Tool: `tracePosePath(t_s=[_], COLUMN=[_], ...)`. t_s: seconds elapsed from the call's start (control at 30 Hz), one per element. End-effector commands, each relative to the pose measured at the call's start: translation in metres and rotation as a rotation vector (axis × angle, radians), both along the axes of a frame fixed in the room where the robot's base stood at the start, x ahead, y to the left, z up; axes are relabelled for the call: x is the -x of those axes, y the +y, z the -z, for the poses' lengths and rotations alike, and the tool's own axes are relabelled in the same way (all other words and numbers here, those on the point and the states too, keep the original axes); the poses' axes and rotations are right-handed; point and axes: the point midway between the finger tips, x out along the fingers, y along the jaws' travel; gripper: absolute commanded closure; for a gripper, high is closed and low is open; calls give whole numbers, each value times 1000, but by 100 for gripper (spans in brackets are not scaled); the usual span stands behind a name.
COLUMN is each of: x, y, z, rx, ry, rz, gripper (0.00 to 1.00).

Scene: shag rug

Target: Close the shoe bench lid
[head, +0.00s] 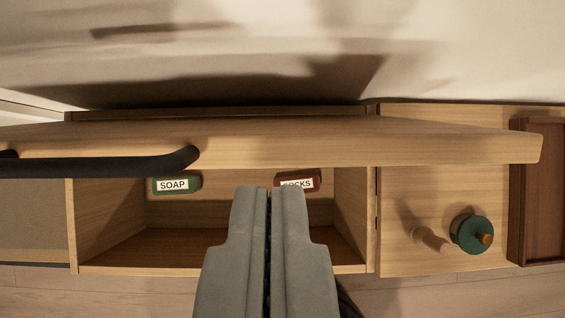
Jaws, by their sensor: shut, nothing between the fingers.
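The shoe bench (110,269) is light wood, with an open compartment in the middle of the head view. Its lid (340,150) stands raised above the compartment, its edge running across the picture. A black bar-shaped handle (110,167) sits on the lid's left part. My gripper (269,192) is shut and empty, in front of the compartment and below the lid's edge. I cannot tell whether it touches anything. Inside the compartment are a green label reading SOAP (173,184) and a dark red label reading SOCKS (298,181), partly hidden by my gripper.
On the bench top to the right stand a wooden peg-like object (430,238) and a green round item with a wooden knob (470,234). A reddish-brown wooden tray (516,215) is at the far right. A pale wall (270,45) is behind. Plank floor (450,296) lies in front.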

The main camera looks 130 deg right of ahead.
Motion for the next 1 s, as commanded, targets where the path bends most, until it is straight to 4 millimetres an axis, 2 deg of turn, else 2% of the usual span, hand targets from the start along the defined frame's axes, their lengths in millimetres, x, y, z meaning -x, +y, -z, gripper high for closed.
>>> tracePosePath(t_s=[0.5,0.7,1.0], x=[-37,-44,-46], y=[-10,-13,-13], z=[66,78,80], rx=[-1,0,0], ry=[2,0,-1], rz=[0,0,0], gripper=[100,100,100])
